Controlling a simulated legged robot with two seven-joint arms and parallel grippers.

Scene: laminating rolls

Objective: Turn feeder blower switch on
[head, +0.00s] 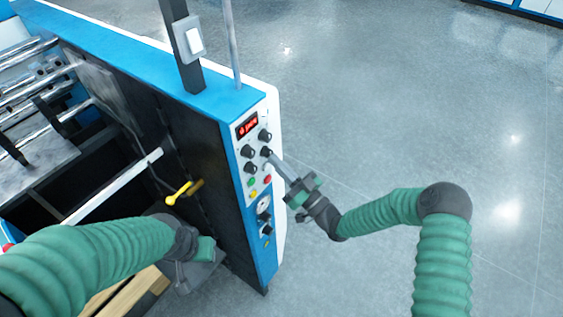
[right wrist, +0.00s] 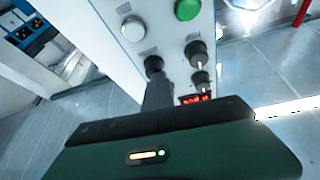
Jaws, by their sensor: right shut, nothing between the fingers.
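Labels are too small to read, so I cannot tell which control is the feeder blower switch. My right gripper (head: 272,160) is shut and empty, its tips at the panel by the right-hand knobs. In the right wrist view the gripper's fingers (right wrist: 158,90) reach up to a black knob (right wrist: 153,66); I cannot tell whether they touch it. My left gripper (head: 195,265) is low beside the machine, its fingers unclear.
Another control group with dark knobs (head: 264,206) sits lower on the panel. A yellow handle (head: 179,193) sticks out of the machine's dark side near my left arm. A post with a grey switch box (head: 190,40) rises above the panel. The floor at right is clear.

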